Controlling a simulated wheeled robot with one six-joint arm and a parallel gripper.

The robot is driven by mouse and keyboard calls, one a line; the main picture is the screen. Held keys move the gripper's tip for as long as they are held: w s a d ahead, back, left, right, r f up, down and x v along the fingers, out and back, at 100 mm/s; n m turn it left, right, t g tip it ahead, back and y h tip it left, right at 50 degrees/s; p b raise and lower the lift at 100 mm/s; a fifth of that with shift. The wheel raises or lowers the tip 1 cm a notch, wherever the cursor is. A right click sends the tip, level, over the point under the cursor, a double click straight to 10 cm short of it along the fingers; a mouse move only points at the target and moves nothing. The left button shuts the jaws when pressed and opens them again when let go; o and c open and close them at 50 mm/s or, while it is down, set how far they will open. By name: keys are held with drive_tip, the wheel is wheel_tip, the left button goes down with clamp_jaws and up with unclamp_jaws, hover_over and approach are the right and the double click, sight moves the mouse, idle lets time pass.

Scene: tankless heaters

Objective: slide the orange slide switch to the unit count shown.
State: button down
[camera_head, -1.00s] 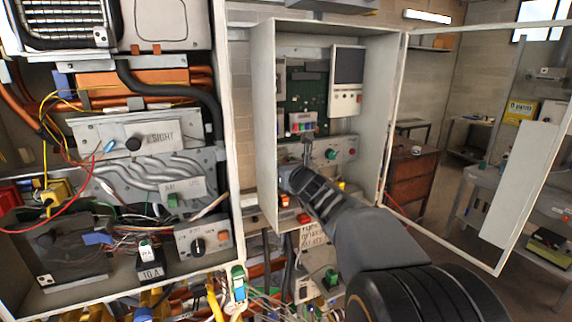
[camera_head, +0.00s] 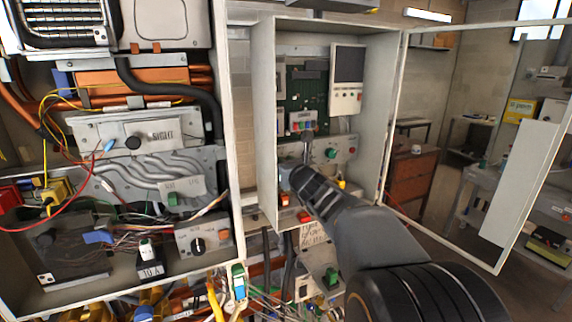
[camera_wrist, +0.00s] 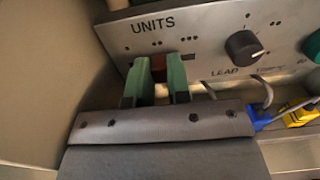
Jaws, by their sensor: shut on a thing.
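The slide switch (camera_wrist: 158,73) shows as a dark orange-brown piece between the two green fingertips of my gripper (camera_wrist: 158,78) in the wrist view. My gripper is shut on it, and the fingers hide much of it. The word UNITS stands on the grey panel (camera_wrist: 205,45) above, with small dot marks to the right of the fingers. In the head view my gripper (camera_head: 306,150) reaches into the open white cabinet, in front of this panel, and the switch cannot be made out there. I cannot read a unit count.
A black knob (camera_wrist: 243,46) marked LEAD and a green knob (camera_wrist: 313,46) are to the right on the panel. A blue and a yellow connector (camera_wrist: 302,114) lie below right. The cabinet's side wall (camera_head: 263,120) is close on my gripper's left.

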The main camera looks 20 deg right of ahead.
drive_tip(key=d, duration=0.3)
drive_tip(key=shift+d, duration=0.2)
drive_tip(key=c, duration=1.1)
unclamp_jaws()
drive_tip(key=shift+d, duration=0.1)
drive_tip(key=shift+o, duration=0.3)
